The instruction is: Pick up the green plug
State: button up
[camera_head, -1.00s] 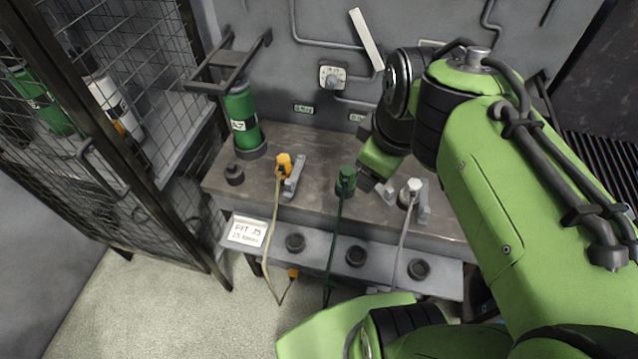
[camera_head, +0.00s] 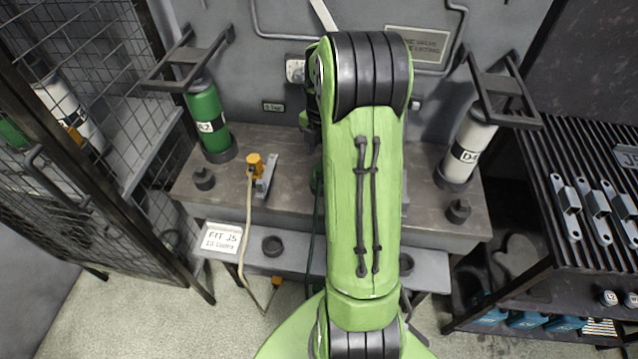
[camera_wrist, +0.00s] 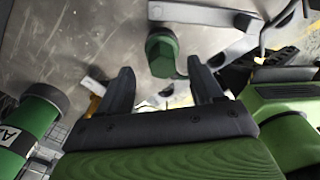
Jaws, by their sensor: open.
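The green plug (camera_wrist: 163,52) stands on the grey bench top in the wrist view, with its hexagonal end toward the camera. My gripper (camera_wrist: 161,72) is open, its two dark fingers apart. The plug appears just beyond the fingertips and roughly centred in the gap, with nothing held between them. In the head view my arm covers most of the plug; only a dark green sliver (camera_head: 317,181) and its cord show at the arm's left edge.
A yellow plug (camera_head: 254,166) with a pale cord sits left on the bench (camera_head: 285,150). A green cylinder (camera_head: 207,122) stands at the back left, a grey cylinder (camera_head: 468,146) at the right. A metal bracket (camera_wrist: 205,15) lies close to the green plug. A bracket rack (camera_head: 560,150) is far right.

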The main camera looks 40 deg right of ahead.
aim_at(318, 174)
notch_tip(318, 174, down, 6)
jog(key=shift+s+a+f+b, duration=0.1)
jog(key=shift+a+f+b, duration=0.1)
jog(key=shift+b, duration=0.8)
jog(key=shift+r, duration=0.1)
jog(key=shift+c, duration=0.5)
jog(key=c, duration=0.9)
